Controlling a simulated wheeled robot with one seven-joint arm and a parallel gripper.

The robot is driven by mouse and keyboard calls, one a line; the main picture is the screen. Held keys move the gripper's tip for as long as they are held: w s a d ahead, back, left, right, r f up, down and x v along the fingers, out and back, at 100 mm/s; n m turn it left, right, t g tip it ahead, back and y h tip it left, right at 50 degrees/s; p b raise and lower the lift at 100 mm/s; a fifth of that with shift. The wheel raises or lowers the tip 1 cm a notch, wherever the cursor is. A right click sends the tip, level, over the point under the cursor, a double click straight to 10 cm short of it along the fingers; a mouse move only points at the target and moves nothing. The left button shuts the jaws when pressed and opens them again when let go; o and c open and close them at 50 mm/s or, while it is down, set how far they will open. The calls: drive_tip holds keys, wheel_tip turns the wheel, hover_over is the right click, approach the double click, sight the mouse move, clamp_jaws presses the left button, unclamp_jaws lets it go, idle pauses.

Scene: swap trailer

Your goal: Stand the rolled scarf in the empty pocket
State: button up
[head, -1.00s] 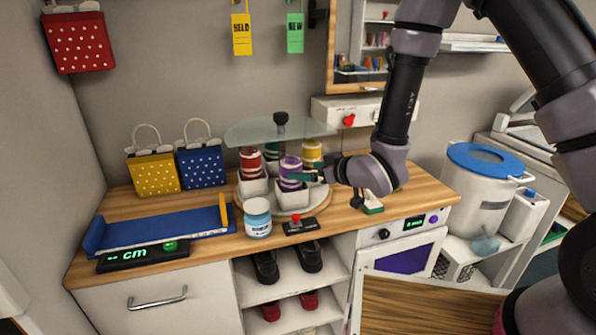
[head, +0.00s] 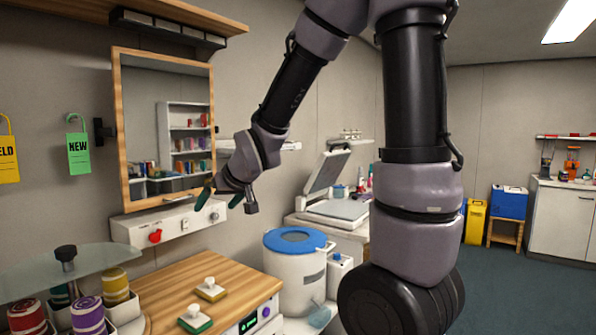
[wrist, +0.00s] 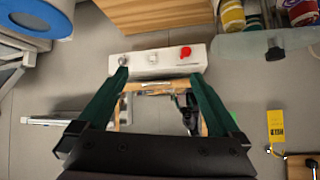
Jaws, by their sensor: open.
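In the head view, striped rolled scarves stand in white pockets of a round carousel at the lower left: a red one (head: 27,316), a purple one (head: 88,315), a yellow one (head: 115,286) and a partly hidden green one (head: 60,296). The purple scarf looks upright; its base and much of the carousel are cut off by the picture edge. I cannot make out an empty pocket. My gripper (head: 220,198) is raised before the mirror, well apart from the scarves. Its green fingers (wrist: 159,80) are open and empty in the wrist view.
A white wall box (head: 168,225) with a red knob sits below the mirror (head: 165,130). Two stamp-like blocks (head: 211,290) stand on the wooden counter (head: 165,290). A blue-lidded bin (head: 296,262) stands right.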

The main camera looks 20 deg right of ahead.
drive_tip(key=s+d+r+m, duration=0.2)
drive_tip(key=s+d+r, duration=0.1)
drive_tip(key=s, duration=0.3)
drive_tip(key=s+d+r+m+g+h, duration=0.1)
drive_tip(key=s+d+r+m, duration=0.1)
drive_tip(key=s+d+r, duration=0.2)
drive_tip(key=s+d+r+m+g, duration=0.1)
drive_tip(key=s+d+r+m, duration=0.1)
drive_tip(key=s+d, duration=0.4)
drive_tip(key=s+r, duration=0.1)
drive_tip(key=s, duration=0.2)
drive_tip(key=shift+s+d+r+m+h, duration=0.2)
drive_tip(key=shift+s+d+m+h, duration=0.1)
drive_tip(key=shift+m, duration=0.1)
idle(0.9)
